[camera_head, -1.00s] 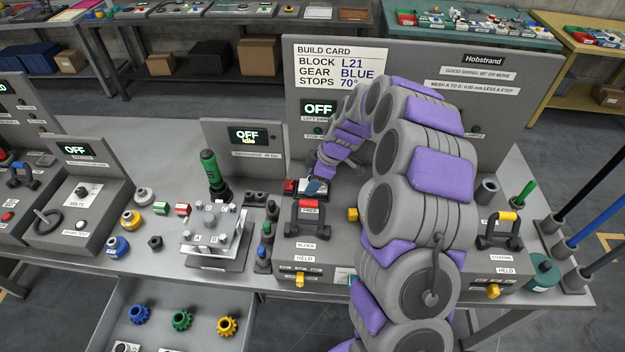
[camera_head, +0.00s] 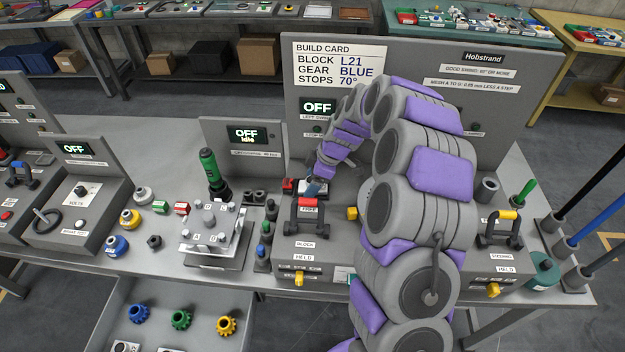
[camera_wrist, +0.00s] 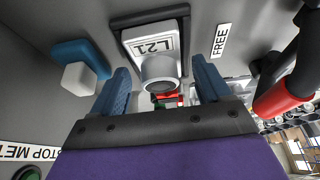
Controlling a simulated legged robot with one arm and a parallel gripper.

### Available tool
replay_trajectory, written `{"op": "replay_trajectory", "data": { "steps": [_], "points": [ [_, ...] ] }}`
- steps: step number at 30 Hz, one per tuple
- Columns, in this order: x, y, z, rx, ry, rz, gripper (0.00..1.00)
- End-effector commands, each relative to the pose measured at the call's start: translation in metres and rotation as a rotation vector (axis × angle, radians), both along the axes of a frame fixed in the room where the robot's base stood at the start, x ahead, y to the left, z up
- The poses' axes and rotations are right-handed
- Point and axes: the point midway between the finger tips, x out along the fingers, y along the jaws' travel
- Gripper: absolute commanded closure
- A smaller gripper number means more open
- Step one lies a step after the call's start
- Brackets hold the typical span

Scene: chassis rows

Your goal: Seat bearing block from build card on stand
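The bearing block (camera_wrist: 152,45), pale grey with a round bore and labelled L21, rests at a dark rectangular seat on the stand (camera_wrist: 255,25). Whether it is fully down cannot be told. My gripper (camera_wrist: 160,75) has its two blue fingers either side of the block, with narrow gaps, so it looks open. In the head view my gripper (camera_head: 314,187) is low over the stand (camera_head: 340,225), behind the red-topped clamp handle (camera_head: 308,202); the block is mostly hidden there. The build card (camera_head: 340,66) reads block L21, gear blue, stops 70°.
The red handle (camera_wrist: 285,95) stands close right of the fingers in the wrist view, near a FREE label. A blue part with a white hexagonal knob (camera_wrist: 78,75) is at left.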

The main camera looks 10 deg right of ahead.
Motion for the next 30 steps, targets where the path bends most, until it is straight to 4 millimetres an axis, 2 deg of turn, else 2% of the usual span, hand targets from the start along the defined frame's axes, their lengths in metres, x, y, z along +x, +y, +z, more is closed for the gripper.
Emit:
{"op": "replay_trajectory", "data": {
  "steps": [8,13,30],
  "points": [
    [0.000,0.000,0.001,0.000,0.000,0.000,0.20],
    [-0.001,-0.006,0.013,-0.001,-0.003,-0.001,0.20],
    [-0.014,-0.049,0.125,0.000,-0.001,0.000,0.20]
  ]
}}
